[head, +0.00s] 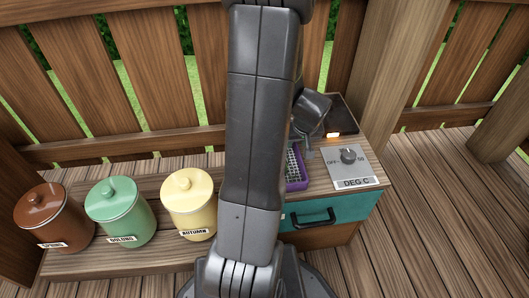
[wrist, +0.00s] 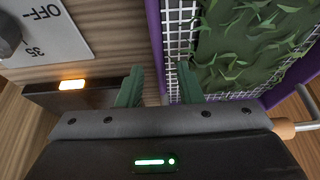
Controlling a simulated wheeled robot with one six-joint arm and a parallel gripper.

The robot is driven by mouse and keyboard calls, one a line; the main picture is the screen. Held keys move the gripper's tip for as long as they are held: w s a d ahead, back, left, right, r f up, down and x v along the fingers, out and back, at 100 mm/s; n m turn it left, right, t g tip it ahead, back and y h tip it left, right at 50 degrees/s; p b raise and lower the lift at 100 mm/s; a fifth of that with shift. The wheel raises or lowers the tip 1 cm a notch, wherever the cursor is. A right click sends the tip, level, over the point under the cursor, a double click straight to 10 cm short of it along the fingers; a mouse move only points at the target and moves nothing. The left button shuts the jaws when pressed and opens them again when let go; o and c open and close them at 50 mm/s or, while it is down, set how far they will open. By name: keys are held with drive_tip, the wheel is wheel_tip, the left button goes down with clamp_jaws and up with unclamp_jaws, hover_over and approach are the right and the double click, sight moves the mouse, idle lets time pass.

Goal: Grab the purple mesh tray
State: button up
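The purple mesh tray (head: 297,185) sits on the wooden cabinet top in the head view, largely hidden behind my arm. In the wrist view its purple side wall (wrist: 154,40) and white mesh floor show, with green leaves (wrist: 240,45) lying on the mesh. My gripper (wrist: 159,84) is open, with one green fingertip on each side of that purple wall. The fingers are apart and do not appear to press on it. In the head view, the gripper (head: 309,153) is small and partly hidden beside the tray.
A control plate with a dial (head: 348,156) marked OFF and DEG C lies right of the tray. A dark block with a lit orange lamp (head: 333,135) is behind it. Brown (head: 55,215), green (head: 120,208) and yellow (head: 189,203) canisters stand left. A wooden fence (head: 150,70) closes the back.

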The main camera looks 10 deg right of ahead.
drive_tip(key=shift+x, duration=1)
drive_tip(key=shift+r, duration=0.1)
clamp_jaws()
